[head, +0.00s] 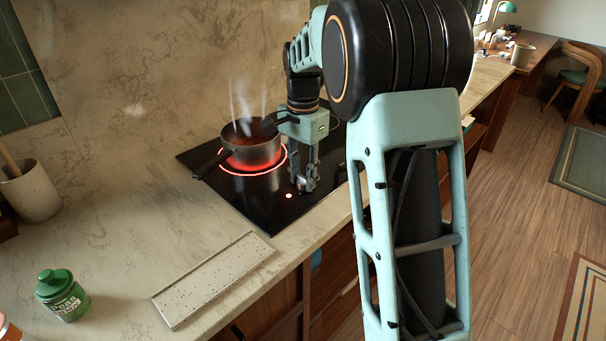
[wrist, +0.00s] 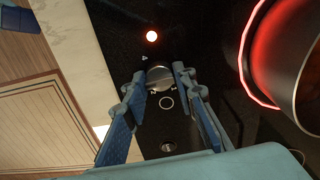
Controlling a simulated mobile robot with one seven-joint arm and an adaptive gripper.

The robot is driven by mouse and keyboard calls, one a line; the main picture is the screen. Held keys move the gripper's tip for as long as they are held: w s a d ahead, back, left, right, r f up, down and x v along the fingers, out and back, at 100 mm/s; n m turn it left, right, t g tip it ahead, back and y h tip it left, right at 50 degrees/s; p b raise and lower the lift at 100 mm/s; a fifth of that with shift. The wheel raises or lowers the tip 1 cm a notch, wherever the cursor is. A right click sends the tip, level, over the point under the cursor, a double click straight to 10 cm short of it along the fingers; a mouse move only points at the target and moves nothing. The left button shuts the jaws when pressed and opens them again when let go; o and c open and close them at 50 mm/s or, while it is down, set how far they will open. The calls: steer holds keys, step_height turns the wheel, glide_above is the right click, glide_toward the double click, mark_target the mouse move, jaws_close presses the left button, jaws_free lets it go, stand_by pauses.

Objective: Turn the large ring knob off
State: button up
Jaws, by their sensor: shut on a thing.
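The cooktop (head: 235,197) is a black glass plate with a large ring (head: 222,168) glowing red under a steaming pan (head: 250,150). My gripper (head: 303,187) points down at the cooktop's front right. In the wrist view, my gripper (wrist: 159,74) has its fingertips on either side of a round metallic knob (wrist: 161,80), shut on it. A red indicator light (wrist: 152,36) glows close to this knob; it also shows in the head view. The knob is mostly hidden by my fingers in the head view.
A utensil crock (head: 30,190) stands at far left. Counter between is clear.

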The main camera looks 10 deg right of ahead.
steer(key=n+p, duration=0.2)
steer(key=n, duration=0.2)
steer(key=shift+r, duration=0.15)
steer(key=n+p, duration=0.2)
steer(key=n, duration=0.2)
steer(key=shift+n, duration=0.3)
steer(key=n+p, duration=0.1)
steer(key=n, duration=0.3)
steer(key=shift+n, duration=0.3)
steer(key=n+p, duration=0.2)
steer(key=n, duration=0.2)
steer(key=n+p, duration=0.1)
steer(key=n, duration=0.4)
steer(key=n+p, duration=0.2)
steer(key=n, duration=0.2)
steer(key=shift+n, duration=0.3)
steer(key=n+p, duration=0.2)
steer(key=n, duration=0.2)
steer(key=shift+n+p, duration=1.25)
steer(key=shift+n, duration=0.95)
